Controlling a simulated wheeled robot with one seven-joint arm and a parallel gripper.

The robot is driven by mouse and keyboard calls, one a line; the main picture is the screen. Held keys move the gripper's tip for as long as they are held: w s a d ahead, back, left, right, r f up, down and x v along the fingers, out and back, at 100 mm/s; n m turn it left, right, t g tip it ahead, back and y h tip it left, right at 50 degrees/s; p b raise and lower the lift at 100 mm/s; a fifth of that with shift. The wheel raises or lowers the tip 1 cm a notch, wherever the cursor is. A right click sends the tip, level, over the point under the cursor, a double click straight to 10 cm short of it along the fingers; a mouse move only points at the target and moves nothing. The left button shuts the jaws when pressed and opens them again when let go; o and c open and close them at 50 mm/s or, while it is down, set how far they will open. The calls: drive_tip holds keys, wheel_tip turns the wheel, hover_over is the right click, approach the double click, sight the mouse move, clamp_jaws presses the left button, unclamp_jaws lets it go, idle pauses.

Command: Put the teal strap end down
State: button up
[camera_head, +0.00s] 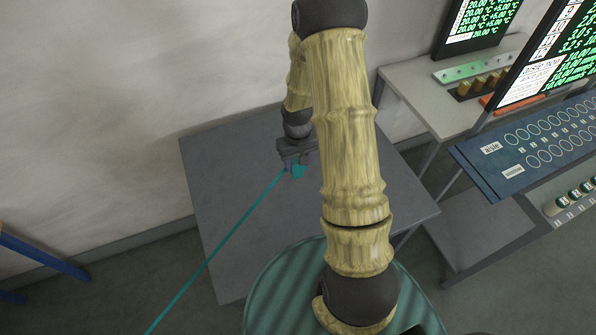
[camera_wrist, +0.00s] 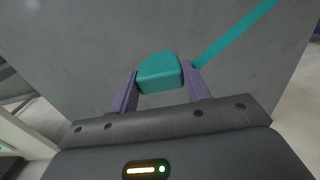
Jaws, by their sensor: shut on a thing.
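The teal strap end (camera_wrist: 161,74) is a small teal block held between the two purple-grey fingers of my gripper (camera_wrist: 158,88) in the wrist view. In the head view my gripper (camera_head: 298,165) is above the grey table, with the teal block (camera_head: 299,172) showing at its fingertips. A thin teal strap (camera_head: 222,243) runs from the gripper down to the lower left, past the table's edge. In the wrist view the strap (camera_wrist: 234,39) runs off to the upper right. I cannot tell whether the block touches the table.
The grey table (camera_head: 228,190) is bare around my gripper. To the right are a bench (camera_head: 413,95) with small parts, a blue panel (camera_head: 530,140) with rings, and dark display screens (camera_head: 545,65). A blue frame (camera_head: 45,257) stands at the far left.

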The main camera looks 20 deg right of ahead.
sight(298, 174)
wheel_tip(298, 174, down, 2)
drive_tip(key=shift+w+f, duration=0.1)
drive_tip(key=shift+f, duration=0.15)
drive_tip(key=shift+f+p, duration=0.6)
drive_tip(key=shift+f, duration=1.45)
drive_tip(key=shift+f, duration=0.2)
drive_tip(key=o, duration=1.1)
drive_tip(key=shift+r, duration=0.1)
